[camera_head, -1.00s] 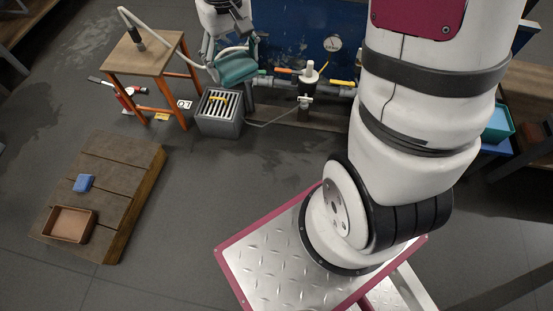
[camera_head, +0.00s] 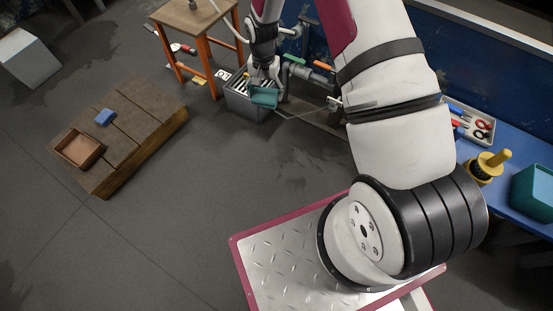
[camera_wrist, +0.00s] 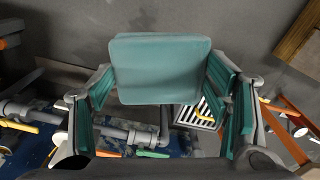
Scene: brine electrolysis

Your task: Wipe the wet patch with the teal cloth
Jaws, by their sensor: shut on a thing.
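The teal cloth (camera_head: 264,97) shows as a folded pad under my gripper (camera_head: 265,80), in front of the grey grated box. In the wrist view the cloth (camera_wrist: 160,68) fills the upper middle, between the two fingers of my gripper (camera_wrist: 161,82), which is shut on it. The cloth looks raised above the floor; its exact height is unclear. Darker, damp-looking floor (camera_head: 305,175) shows in front of the box in the head view, with faint edges. I cannot tell whether this is the wet patch.
The grated box (camera_head: 243,106) stands beside an orange-legged stool (camera_head: 205,62). Pipes and a hose (camera_head: 300,113) run behind the cloth. A wooden platform (camera_head: 140,128) holds a blue block (camera_head: 105,117) and brown tray (camera_head: 80,146). A blue bench (camera_head: 510,150) stands right. Middle floor is clear.

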